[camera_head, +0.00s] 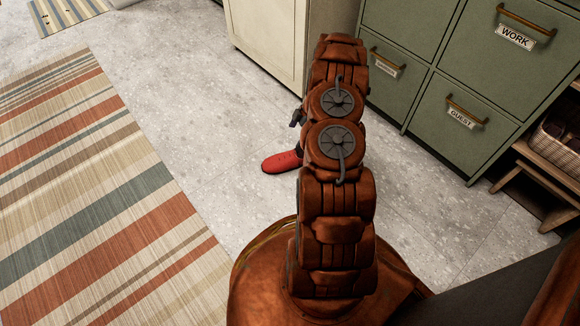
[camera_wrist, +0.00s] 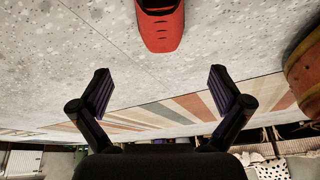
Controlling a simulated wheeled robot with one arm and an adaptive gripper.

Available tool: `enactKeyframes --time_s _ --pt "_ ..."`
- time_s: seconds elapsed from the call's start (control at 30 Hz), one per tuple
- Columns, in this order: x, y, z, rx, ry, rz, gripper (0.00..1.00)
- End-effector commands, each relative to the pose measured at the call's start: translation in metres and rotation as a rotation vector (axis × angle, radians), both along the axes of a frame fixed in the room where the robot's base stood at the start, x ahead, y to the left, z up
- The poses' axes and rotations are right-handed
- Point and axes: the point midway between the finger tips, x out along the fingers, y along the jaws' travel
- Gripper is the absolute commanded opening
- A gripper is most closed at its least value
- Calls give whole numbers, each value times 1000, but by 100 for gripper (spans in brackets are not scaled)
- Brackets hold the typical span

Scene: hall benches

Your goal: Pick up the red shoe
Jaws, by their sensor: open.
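The red shoe (camera_head: 281,162) lies on the grey speckled floor in the head view, just left of my arm, which hides part of it. In the wrist view the toe of the red shoe (camera_wrist: 162,28) shows at the top centre, cut off by the frame edge. My gripper (camera_wrist: 161,92) is open, with its two dark fingers spread and nothing between them. The shoe is apart from the fingers, beyond them in the wrist view. In the head view my gripper is mostly hidden by the arm; only a small dark part shows near the shoe.
A striped rug (camera_head: 95,190) covers the floor on the left. A cream cabinet (camera_head: 265,40) and green drawers (camera_head: 440,100) labelled WORK and GUEST stand behind the arm. A wooden bench (camera_head: 545,175) with a basket (camera_head: 555,148) is at the right. Floor left of the shoe is clear.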

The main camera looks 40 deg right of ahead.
Motion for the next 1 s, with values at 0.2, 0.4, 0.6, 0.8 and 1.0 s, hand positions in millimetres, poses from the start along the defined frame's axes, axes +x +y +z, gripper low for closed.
enactKeyframes --time_s 0.2,0.4,0.6,0.8,1.0 --pt "-13 -17 -48 -13 -23 29 100" --pt "-12 -15 -65 -15 -27 35 100" --pt "-9 -10 -77 -18 -28 35 100" --pt "-7 -4 -95 -18 -27 33 100" --pt "-3 6 -118 -16 -27 34 100"
